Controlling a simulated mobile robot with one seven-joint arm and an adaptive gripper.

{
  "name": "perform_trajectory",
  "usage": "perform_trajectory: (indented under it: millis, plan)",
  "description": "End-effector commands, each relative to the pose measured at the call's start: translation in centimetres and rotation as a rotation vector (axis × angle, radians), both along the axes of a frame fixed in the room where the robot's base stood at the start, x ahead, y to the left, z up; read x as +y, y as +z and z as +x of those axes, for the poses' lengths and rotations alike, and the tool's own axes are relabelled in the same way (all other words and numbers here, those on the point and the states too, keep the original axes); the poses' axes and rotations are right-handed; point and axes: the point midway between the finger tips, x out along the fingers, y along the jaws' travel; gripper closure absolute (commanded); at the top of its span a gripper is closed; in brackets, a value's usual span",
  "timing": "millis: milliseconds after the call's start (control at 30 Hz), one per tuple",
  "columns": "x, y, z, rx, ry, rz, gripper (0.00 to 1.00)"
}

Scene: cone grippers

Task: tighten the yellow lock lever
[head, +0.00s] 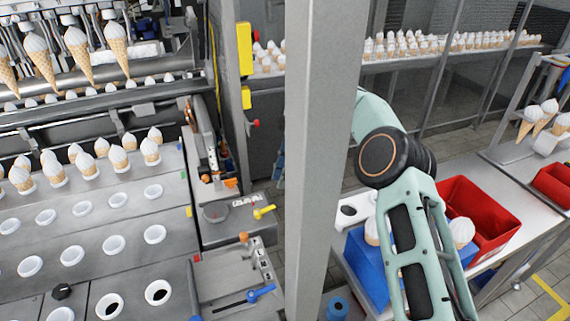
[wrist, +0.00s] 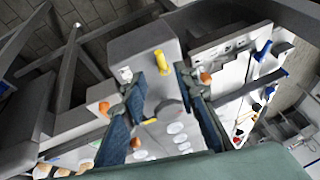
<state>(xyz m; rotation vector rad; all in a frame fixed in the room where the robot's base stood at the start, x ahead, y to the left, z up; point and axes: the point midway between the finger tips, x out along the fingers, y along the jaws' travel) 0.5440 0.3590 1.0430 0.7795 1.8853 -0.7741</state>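The yellow lock lever (head: 264,211) is in the head view, on the grey machine housing just left of the upright post. It is small, with a round end and a short arm. In the wrist view a yellow piece (wrist: 161,62) stands on a grey housing, just beyond the fingertips and roughly between them; I cannot tell for certain that it is the same lever. My gripper (wrist: 158,82) is open, its two dark blue fingers apart with nothing held. The gripper is out of sight in the head view, where only my arm shows at right.
A thick grey post (head: 325,150) stands between the machine and my arm. A blue lever (head: 261,292) and an orange knob (head: 243,237) are near the yellow lever. Cones stand in the machine at left. A red bin (head: 485,205) and a blue box (head: 362,262) sit at right.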

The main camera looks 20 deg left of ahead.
Motion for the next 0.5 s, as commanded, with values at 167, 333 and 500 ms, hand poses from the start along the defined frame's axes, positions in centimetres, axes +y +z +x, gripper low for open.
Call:
perform_trajectory:
  millis: [167, 333, 500]
  plan:
    - [-0.2, 1.4, 0.7, -0.001, -0.001, 0.000, 0.73]
    - [-0.4, 2.3, 1.1, -0.001, -0.001, 0.000, 0.73]
    - [-0.6, 2.9, 1.2, 0.000, 0.000, 0.000, 0.73]
